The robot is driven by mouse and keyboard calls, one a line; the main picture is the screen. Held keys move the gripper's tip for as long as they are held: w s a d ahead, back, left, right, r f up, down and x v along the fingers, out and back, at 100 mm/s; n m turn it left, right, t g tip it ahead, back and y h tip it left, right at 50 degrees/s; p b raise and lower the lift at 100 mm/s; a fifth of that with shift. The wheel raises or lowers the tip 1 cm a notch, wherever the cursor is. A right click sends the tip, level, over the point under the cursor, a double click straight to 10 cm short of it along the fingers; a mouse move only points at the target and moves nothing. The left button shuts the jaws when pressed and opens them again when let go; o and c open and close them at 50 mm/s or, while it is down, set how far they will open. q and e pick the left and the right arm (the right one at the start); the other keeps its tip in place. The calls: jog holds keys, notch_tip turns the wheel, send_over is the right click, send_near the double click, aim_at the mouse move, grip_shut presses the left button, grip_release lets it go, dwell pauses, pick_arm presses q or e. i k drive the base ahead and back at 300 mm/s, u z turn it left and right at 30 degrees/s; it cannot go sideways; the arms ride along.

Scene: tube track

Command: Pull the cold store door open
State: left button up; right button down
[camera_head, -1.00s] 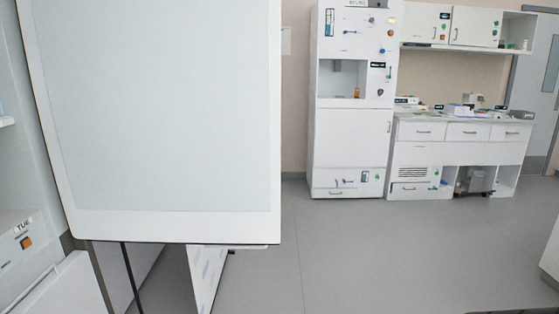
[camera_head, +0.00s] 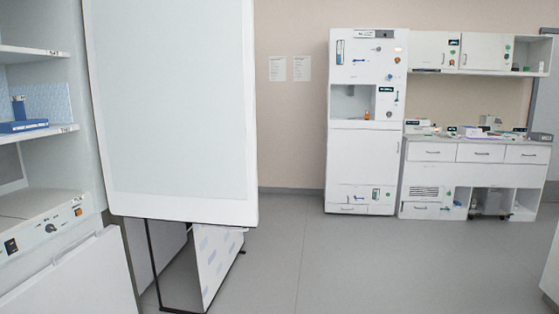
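The cold store door (camera_head: 172,105) is a large white panel with a pale inset. It stands swung open from the cabinet at the left, its inner face toward me. The cold store cabinet (camera_head: 45,180) shows its interior, with white shelves (camera_head: 35,138) and a blue rack (camera_head: 22,122) on one of them. A control panel with a knob and an orange button (camera_head: 78,212) is below the shelves. Neither of my grippers is in view. The door's handle is not visible from this side.
A tall white unit (camera_head: 361,165) and a white bench with drawers (camera_head: 470,152) stand against the far wall. A patterned panel on a dark frame (camera_head: 215,262) stands below the door. The grey floor (camera_head: 330,265) is clear in the middle. A white edge (camera_head: 553,262) shows at the right.

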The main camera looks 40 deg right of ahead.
aim_at(172, 82)
jog(key=z, duration=0.8)
jog(key=i, duration=0.7)
jog(key=z, duration=0.85)
jog(key=i, duration=0.95)
jog(key=u, duration=0.2)
